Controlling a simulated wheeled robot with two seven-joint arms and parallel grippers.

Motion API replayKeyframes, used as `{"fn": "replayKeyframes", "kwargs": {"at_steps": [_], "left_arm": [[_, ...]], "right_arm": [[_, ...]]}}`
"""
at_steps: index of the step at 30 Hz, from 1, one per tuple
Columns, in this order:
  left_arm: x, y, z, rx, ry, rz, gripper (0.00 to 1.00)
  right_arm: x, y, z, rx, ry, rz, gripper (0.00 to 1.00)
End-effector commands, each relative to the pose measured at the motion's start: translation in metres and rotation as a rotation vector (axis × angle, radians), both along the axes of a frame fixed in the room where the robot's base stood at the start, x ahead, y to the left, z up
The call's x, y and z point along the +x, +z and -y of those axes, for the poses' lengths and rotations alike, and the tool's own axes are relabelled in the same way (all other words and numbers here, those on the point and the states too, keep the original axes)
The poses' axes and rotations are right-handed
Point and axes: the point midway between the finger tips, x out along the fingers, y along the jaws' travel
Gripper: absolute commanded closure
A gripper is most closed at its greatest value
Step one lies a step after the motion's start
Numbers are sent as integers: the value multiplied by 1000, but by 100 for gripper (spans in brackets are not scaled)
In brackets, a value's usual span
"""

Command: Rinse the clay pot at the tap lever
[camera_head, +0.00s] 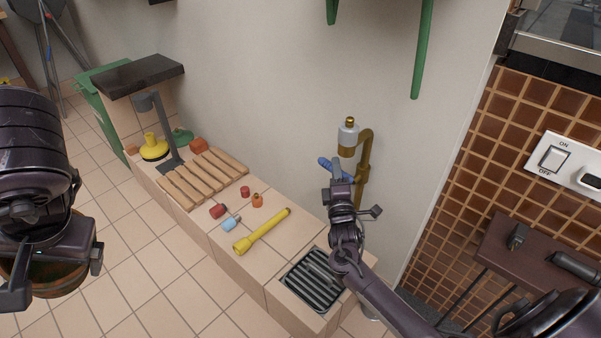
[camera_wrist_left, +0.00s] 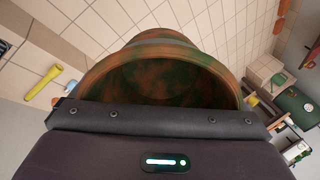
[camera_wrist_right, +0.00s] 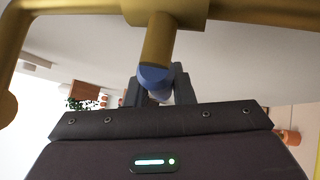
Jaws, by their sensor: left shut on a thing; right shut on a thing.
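The clay pot (camera_head: 62,281), brown with greenish patches, is at the lower left of the head view, above the floor and partly hidden behind my left gripper (camera_head: 50,262). In the left wrist view the pot (camera_wrist_left: 165,47) fills the middle, its mouth facing the camera. My left gripper is shut on it. The brass tap (camera_head: 364,160) rises by the wall, with a blue lever (camera_head: 325,163). My right gripper (camera_head: 338,178) is at the tap, shut on the blue lever (camera_wrist_right: 155,77), which shows between its fingers in the right wrist view.
A drain grate (camera_head: 312,281) sits in the tiled counter (camera_head: 262,269) below the tap. A yellow flashlight-shaped thing (camera_head: 262,231), small red, orange and blue items, and a wooden slatted rack (camera_head: 203,179) lie along the counter. The floor between pot and counter is clear.

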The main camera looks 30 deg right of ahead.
Motion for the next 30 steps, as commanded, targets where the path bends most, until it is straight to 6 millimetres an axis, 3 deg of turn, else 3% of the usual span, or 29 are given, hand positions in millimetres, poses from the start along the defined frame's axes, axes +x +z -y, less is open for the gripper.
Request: {"fn": "replayKeyframes", "kwargs": {"at_steps": [4, 14, 15, 19, 30], "left_arm": [[0, -15, 0, 0, 0, 1, 32], [0, -14, 0, 0, 0, 1, 32], [0, -14, 0, 0, 0, 0, 32], [0, -14, 0, 0, 0, 1, 32], [0, -12, 0, 0, 0, 1, 32]], "right_arm": [[-1, 3, 0, 54, 0, 127, 100], [-2, 8, 0, 66, 1, 154, 100], [-2, 8, 0, 65, 1, 153, 73], [-2, 8, 0, 65, 1, 153, 56], [-7, 6, -2, 64, 0, 151, 56]]}}
